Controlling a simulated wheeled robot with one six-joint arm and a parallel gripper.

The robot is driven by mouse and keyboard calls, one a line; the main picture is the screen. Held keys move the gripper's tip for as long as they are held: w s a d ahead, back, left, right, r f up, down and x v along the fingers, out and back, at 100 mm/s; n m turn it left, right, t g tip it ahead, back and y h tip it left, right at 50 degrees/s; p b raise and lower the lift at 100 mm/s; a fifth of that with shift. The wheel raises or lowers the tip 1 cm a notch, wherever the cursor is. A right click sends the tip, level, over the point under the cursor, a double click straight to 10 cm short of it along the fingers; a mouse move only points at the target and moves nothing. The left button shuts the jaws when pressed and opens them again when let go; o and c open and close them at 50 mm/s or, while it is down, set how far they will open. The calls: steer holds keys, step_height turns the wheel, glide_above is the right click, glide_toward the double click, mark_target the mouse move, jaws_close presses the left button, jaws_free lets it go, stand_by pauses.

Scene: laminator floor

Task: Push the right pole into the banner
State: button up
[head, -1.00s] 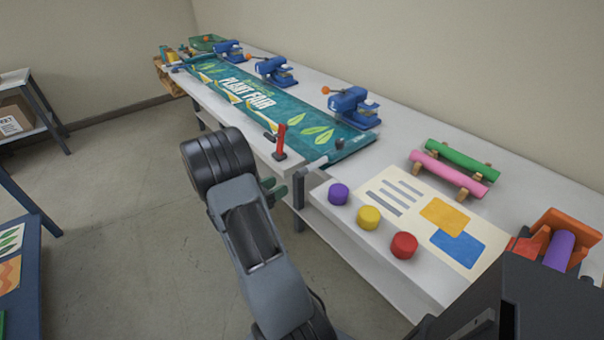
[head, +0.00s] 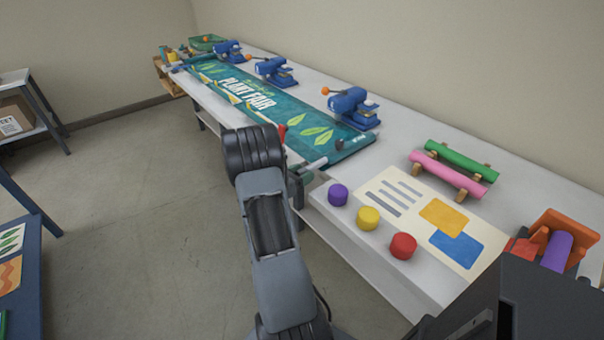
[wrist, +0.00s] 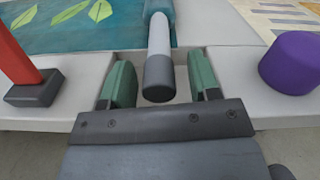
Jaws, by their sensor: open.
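The teal "Plant Fair" banner (head: 262,105) lies flat along the white table. The right pole (head: 314,165) sticks out from the banner's near right corner, towards the table's front edge. In the wrist view the pole (wrist: 159,45) is pale with a dark end cap, and its far part enters a teal sleeve of the banner (wrist: 100,28). My gripper (wrist: 160,80) is open, its two green fingers on either side of the dark cap, with a gap showing on both sides. In the head view my arm hides most of the gripper.
A red lever (wrist: 18,55) on a dark base stands left of my gripper. A purple knob (head: 338,194) is close on the right, with yellow and red ones beyond. Blue clamp-like devices (head: 350,105) line the banner's far side. Open floor lies left of the table.

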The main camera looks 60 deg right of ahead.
jaws_close()
stand_by(0.4)
